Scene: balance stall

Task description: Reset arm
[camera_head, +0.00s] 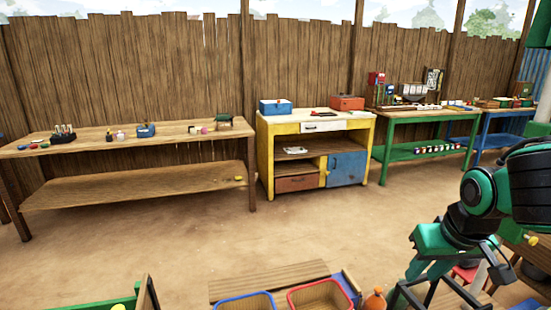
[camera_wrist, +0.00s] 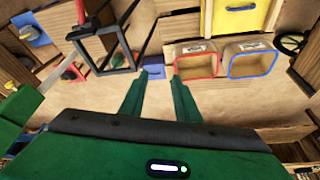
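My arm shows at the right of the head view, green and black, folded beside my body. In the wrist view my gripper (camera_wrist: 158,82) points outward with its two green fingers apart. Nothing is between the fingertips, so it is open and empty. In the head view the fingertips cannot be made out clearly.
A red-rimmed bin (camera_head: 320,294) and a blue-rimmed bin (camera_head: 246,301) stand at the bottom of the head view, near an orange bottle (camera_head: 375,300). A long wooden bench (camera_head: 100,144), a yellow cabinet (camera_head: 265,150) and a green table (camera_head: 425,117) line the fence. Open dirt floor lies between.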

